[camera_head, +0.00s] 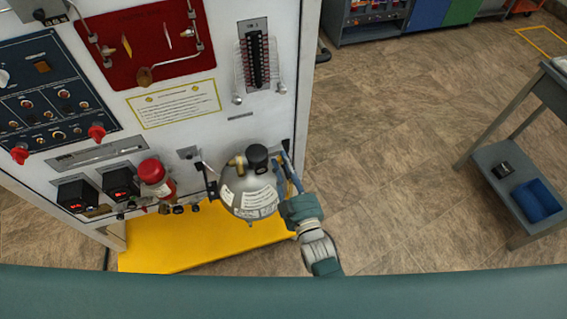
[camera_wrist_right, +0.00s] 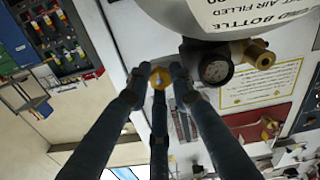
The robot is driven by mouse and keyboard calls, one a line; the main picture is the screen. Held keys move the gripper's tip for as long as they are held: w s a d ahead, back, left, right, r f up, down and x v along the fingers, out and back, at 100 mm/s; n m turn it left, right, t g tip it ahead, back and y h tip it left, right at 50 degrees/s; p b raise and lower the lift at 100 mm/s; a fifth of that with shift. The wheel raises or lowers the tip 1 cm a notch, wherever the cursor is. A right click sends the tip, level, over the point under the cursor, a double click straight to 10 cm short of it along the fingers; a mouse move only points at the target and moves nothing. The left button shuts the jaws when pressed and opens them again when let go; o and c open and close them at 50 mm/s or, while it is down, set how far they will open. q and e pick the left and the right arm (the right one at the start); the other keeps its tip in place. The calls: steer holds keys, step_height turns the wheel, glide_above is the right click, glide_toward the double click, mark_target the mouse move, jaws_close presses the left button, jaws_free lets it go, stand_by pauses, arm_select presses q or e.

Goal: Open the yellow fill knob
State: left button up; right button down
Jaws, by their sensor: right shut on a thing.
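The yellow fill knob (camera_wrist_right: 160,75) is a small round brass-yellow piece in the right wrist view, framed by my right gripper's (camera_wrist_right: 158,88) three dark fingers. The fingers are closed around it. In the head view my right gripper (camera_head: 287,172) reaches up to the white panel just right of the silver bottle (camera_head: 248,196), and its blue fingers hide the knob there. How far the knob is turned cannot be told. My left gripper is not in view.
The bottle, with a black gauge (camera_head: 257,157) and brass fitting (camera_head: 237,162), is close beside the fingers. A yellow base plate (camera_head: 165,243) lies below. A grey cart (camera_head: 520,175) stands at the right. The floor between is clear.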

stand_by(0.5)
steer(key=c, duration=1.5)
jaws_free()
